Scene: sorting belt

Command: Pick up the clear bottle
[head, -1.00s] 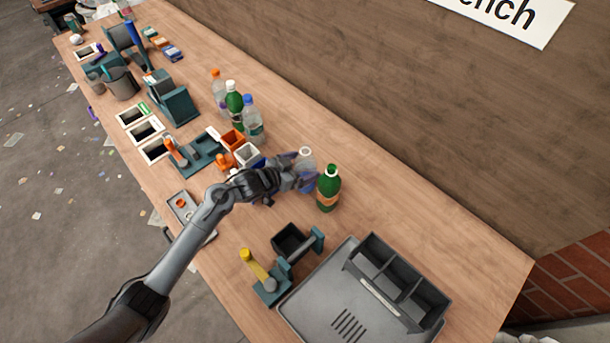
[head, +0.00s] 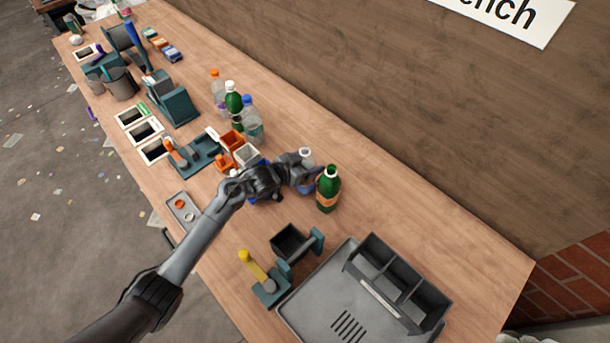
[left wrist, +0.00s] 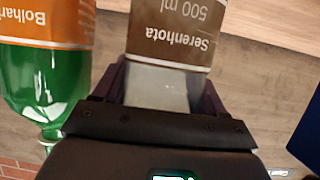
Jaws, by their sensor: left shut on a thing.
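The clear bottle (head: 306,159) with a white cap stands on the bench, left of a green bottle (head: 328,190). My left gripper (head: 308,181) is shut on its body from the near side. In the left wrist view the clear bottle (left wrist: 175,40), with a brown label, sits between the two dark fingers of the left gripper (left wrist: 165,88). The green bottle (left wrist: 45,85), with an orange label, is close beside the left finger there. The fingers and wrist hide part of the clear bottle in the head view. My right gripper is not in view.
Clear bottles with orange (head: 217,92) and blue (head: 252,125) caps stand farther back with another green bottle (head: 233,102). A grey tray (head: 312,305) is at the front right. Bench beyond the held bottle is clear.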

